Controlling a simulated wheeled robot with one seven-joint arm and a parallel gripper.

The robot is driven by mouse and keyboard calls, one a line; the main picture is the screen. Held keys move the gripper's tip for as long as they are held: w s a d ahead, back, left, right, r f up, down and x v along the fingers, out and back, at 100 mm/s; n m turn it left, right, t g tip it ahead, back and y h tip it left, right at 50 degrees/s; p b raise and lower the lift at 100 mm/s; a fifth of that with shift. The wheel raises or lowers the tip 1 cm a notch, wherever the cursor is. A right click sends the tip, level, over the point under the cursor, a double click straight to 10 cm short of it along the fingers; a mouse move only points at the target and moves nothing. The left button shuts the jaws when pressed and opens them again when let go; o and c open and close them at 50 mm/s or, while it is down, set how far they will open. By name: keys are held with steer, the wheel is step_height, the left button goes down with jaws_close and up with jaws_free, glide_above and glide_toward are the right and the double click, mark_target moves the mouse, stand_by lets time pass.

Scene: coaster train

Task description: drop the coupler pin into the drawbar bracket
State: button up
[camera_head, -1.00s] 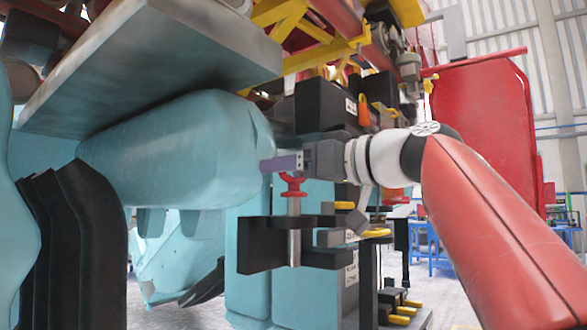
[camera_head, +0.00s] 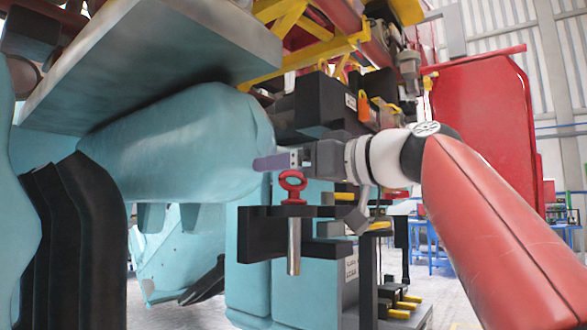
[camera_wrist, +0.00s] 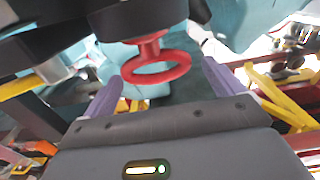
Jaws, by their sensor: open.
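The coupler pin has a red ring head (camera_head: 293,186) and a bright metal shaft (camera_head: 294,246). It stands upright at the black drawbar bracket (camera_head: 262,236), its collar down at the upper plate and its shaft showing below that plate. Whether the shaft also passes through the lower part, I cannot tell. My gripper (camera_head: 277,161) is open just above the ring, with purple fingers. In the wrist view the red ring (camera_wrist: 155,70) lies between the two spread fingers of my gripper (camera_wrist: 163,88), with gaps on both sides.
A large teal body (camera_head: 180,145) fills the left, with a grey plate (camera_head: 150,60) above it. Yellow framing (camera_head: 300,45) and dark boxes (camera_head: 322,100) stand behind my gripper. A red panel (camera_head: 485,130) stands at the right. Open floor shows beyond.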

steer(key=v, duration=0.7)
steer(key=shift+s+d+b, duration=0.25)
steer(key=shift+d+b, duration=0.1)
steer(key=shift+b, duration=0.05)
stand_by(0.3)
steer(key=s+d+f+m+g+h+p, duration=0.1)
steer(key=s+d+f+m+h+p, duration=0.1)
steer(key=f, duration=1.3)
steer(key=s+d+f+m+g+h+p, duration=0.2)
steer(key=s+f+h, duration=0.5)
steer(key=f, duration=0.7)
steer(key=s+d+f+m+g+h+p, duration=0.2)
steer(key=s+f+m+h+p, duration=0.3)
steer(key=f, duration=1)
steer(key=shift+s+d+f+m, duration=0.3)
steer(key=shift+s+d+m, duration=0.4)
steer(key=shift+d, duration=0.1)
